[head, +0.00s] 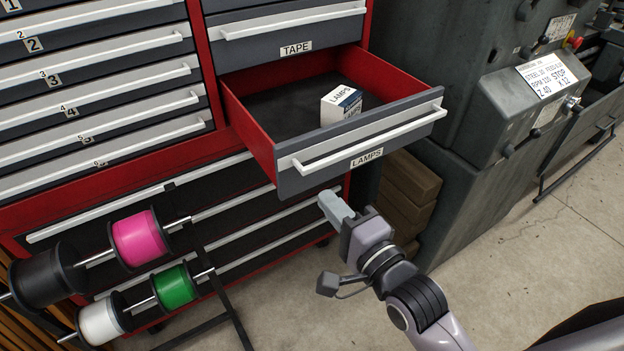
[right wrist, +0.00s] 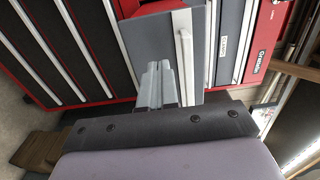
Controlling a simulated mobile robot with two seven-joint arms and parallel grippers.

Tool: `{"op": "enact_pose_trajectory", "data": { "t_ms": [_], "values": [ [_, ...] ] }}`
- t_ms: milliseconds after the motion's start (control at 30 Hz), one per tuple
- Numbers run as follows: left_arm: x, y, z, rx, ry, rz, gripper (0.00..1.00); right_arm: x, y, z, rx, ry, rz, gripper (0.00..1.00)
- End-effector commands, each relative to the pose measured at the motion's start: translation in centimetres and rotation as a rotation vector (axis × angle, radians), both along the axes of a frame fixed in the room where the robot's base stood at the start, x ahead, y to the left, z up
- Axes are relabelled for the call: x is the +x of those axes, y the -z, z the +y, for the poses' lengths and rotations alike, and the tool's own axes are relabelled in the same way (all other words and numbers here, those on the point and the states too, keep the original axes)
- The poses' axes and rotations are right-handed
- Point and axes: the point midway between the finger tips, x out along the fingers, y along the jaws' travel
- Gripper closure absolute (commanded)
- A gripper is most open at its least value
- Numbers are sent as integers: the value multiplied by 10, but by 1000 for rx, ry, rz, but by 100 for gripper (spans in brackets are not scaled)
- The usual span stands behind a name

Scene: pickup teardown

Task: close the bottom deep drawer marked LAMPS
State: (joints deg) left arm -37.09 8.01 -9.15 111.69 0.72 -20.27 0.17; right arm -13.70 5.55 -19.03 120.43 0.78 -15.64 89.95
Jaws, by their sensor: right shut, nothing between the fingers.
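The LAMPS drawer (head: 365,137) stands pulled out of the red cabinet in the head view. Its grey front has a long white handle (head: 370,140) and a LAMPS label below it. A small white and blue box (head: 340,104) marked LAMPS sits inside on the dark liner. My right gripper (head: 328,202) is shut and empty, just below and in front of the drawer front in the head view; I cannot tell whether it touches. In the right wrist view its fingers (right wrist: 158,85) overlap a grey panel with a white handle. My left gripper is not in view.
The TAPE drawer (head: 290,30) above is shut. Spools on rods, pink (head: 139,238) and green (head: 174,287) among them, stand at lower left. A grey machine (head: 500,120) stands right, with brown blocks (head: 408,185) beside it. Concrete floor (head: 530,250) is clear at right.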

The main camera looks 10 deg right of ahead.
Motion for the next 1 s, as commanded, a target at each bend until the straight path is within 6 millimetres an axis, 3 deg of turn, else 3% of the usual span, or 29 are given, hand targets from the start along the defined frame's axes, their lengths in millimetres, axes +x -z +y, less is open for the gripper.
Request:
{"op": "enact_pose_trajectory", "data": {
  "t_ms": [200, 400, 1000],
  "values": [
    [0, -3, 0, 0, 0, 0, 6, 33, -1, 12, -1, 0, 0, 100],
    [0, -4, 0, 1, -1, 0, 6, 52, 0, 19, -2, 0, -1, 100],
    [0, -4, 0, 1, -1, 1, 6, 60, 0, 21, -1, 0, 1, 100]
  ]
}}
